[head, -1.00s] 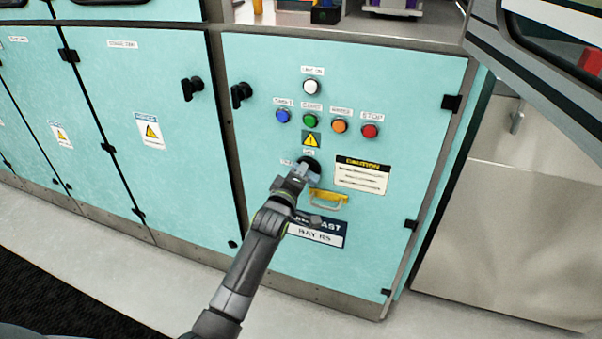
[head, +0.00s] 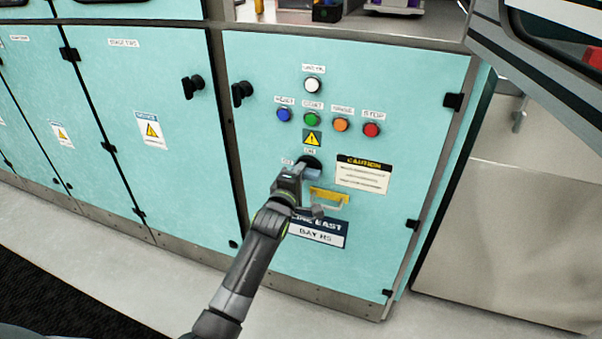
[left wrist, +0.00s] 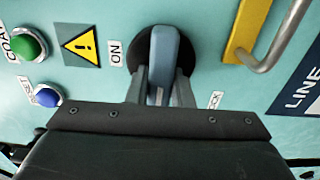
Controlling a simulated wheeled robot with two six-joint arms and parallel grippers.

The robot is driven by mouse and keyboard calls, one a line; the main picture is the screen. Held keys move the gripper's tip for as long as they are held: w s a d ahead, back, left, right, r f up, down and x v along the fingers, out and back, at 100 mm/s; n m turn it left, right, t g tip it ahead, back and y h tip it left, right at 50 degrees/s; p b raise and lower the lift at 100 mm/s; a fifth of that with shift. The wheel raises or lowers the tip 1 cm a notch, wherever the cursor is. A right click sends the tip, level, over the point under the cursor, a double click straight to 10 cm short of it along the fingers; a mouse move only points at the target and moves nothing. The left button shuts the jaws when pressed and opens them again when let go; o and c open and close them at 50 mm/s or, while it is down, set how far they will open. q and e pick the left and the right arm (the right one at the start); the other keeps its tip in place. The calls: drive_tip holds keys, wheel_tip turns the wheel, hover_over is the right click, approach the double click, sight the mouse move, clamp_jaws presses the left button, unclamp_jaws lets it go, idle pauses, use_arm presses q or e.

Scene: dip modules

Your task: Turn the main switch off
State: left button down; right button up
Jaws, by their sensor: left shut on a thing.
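The main switch is a round black disc with a blue-grey handle on the teal cabinet door. In the head view the handle (head: 313,174) shows beside my left gripper (head: 290,178), which hides part of it. In the left wrist view the handle (left wrist: 164,55) stands across the black disc, lengthwise in the picture, crosswise to the direction of the ON label (left wrist: 115,53). My left gripper (left wrist: 162,92) is shut on the handle, one finger on each side. Another label (left wrist: 215,100) by the disc is partly hidden. My right gripper is not in view.
Above the switch are the blue (head: 283,115), green (head: 312,119), orange (head: 341,124) and red (head: 372,130) buttons and a white one (head: 313,85). Two black door knobs are on the left. The floor in front is clear.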

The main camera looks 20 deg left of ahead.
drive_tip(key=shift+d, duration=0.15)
use_arm(q)
drive_tip(key=c, duration=1.3)
unclamp_jaws()
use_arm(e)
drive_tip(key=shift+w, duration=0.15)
use_arm(q)
drive_tip(key=shift+s, duration=0.45)
drive_tip(key=shift+s+a+p, duration=0.15)
drive_tip(key=shift+s+p, duration=0.35)
drive_tip(key=shift+s, duration=3.65)
drive_tip(key=shift+s+a+p, duration=0.15)
drive_tip(key=shift+s+p, duration=0.35)
drive_tip(key=shift+s, duration=3.6)
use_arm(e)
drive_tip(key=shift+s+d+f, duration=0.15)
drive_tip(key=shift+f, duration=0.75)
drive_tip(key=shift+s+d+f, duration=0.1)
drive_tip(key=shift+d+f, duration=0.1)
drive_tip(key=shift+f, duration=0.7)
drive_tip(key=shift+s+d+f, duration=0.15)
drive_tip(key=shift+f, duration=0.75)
use_arm(q)
drive_tip(key=shift+f, duration=0.1)
